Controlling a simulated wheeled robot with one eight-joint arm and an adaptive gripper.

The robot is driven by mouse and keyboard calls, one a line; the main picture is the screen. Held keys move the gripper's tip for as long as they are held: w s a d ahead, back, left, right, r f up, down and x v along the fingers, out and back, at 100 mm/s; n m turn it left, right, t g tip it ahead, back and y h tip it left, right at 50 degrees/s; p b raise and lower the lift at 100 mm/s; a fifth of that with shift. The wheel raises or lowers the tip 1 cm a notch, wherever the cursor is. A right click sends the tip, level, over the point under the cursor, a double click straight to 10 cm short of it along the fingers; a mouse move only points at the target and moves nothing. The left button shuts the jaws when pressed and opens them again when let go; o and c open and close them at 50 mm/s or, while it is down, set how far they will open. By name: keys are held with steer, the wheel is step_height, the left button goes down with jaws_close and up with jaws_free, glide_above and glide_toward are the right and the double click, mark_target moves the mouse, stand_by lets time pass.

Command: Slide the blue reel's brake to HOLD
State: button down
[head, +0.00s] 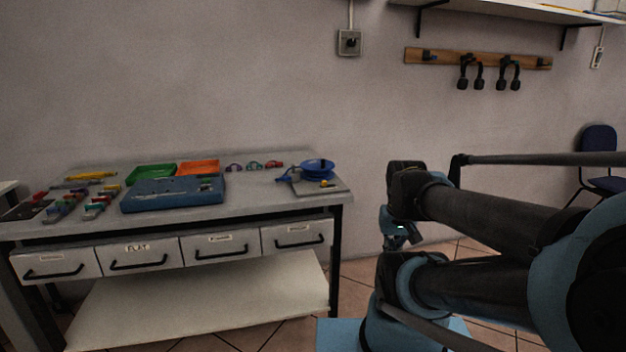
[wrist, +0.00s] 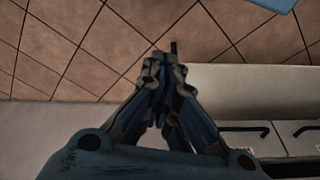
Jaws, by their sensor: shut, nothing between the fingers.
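The blue reel (head: 318,167) sits on a grey base plate (head: 335,184) at the right end of the workbench in the head view. A small yellow part (head: 324,184) shows at the plate's front; I cannot tell whether it is the brake, and no HOLD mark is legible. My gripper (head: 402,240) is in front of my folded arm, right of the bench and apart from the reel. In the wrist view my gripper (wrist: 166,68) is shut and empty, over the tiled floor near the bench's edge. The reel is out of the wrist view.
The workbench (head: 255,195) has labelled drawers (head: 220,245) and a low shelf. A blue panel (head: 172,195), a green tray (head: 150,173), an orange tray (head: 198,167) and several coloured connectors stand left of the reel. A hook rail (head: 478,59) hangs above right. A blue chair (head: 598,140) stands far right.

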steer(key=w+a+r+n+g+h, duration=0.1)
steer(key=w+a+r+n, duration=0.45)
steer(key=w+r, duration=0.25)
steer(key=w+a+r+n, duration=0.4)
steer(key=w+r+n, duration=0.2)
steer(key=w+r, duration=0.15)
steer(key=w+a+r+n, duration=0.1)
steer(key=w+a+n, duration=0.3)
steer(key=w+a, duration=0.3)
steer(key=w+a+r+n+h, duration=0.1)
steer(key=w+a+n, duration=0.4)
steer(key=a, duration=0.6)
steer(key=shift+w+a+r+h, duration=0.3)
steer(key=shift+w+a+r, duration=0.15)
steer(key=shift+w, duration=0.55)
steer(key=shift+d+n, duration=0.1)
steer(key=shift+n, duration=0.15)
